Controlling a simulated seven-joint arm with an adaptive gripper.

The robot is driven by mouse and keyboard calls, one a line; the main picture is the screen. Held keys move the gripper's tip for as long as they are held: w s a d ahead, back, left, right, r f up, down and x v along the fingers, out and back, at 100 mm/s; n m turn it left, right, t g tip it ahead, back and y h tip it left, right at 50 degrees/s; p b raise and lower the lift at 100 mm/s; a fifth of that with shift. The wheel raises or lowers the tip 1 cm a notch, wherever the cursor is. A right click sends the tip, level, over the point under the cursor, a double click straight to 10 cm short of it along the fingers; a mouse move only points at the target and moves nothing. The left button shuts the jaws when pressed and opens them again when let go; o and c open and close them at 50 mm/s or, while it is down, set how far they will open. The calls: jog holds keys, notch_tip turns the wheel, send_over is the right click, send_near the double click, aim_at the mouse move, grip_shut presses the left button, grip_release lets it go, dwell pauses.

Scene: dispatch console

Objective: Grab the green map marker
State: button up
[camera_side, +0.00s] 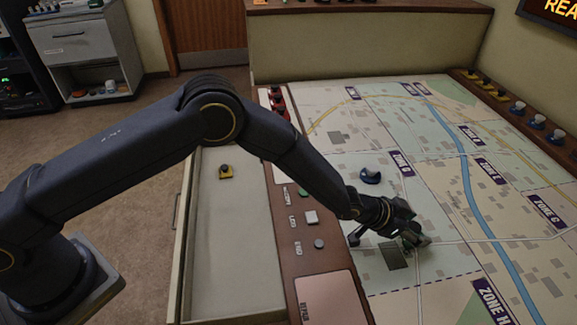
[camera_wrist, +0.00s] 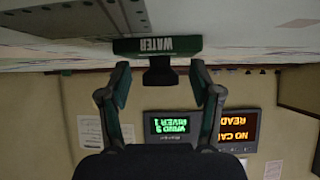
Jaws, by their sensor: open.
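The green map marker (camera_wrist: 187,45) has a green base lettered "WATER" and a dark knob. In the wrist view, which is upside down, it stands on the map surface, centred ahead of my gripper (camera_wrist: 160,75). The two fingers are open on either side of the dark knob, with a gap visible on each side. In the side view my gripper (camera_side: 402,232) is low over the middle of the map table (camera_side: 440,262); the marker there is hard to tell apart from the dark fingers.
A dark blue marker (camera_side: 371,176) sits on the map behind my gripper. Red markers (camera_side: 276,102) line the left edge; yellow markers (camera_side: 486,80) and blue markers (camera_side: 537,122) line the right edge. An open drawer (camera_side: 235,245) holds a yellow marker (camera_side: 226,173).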

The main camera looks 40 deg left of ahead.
jog(key=shift+c, duration=0.3)
grip_shut()
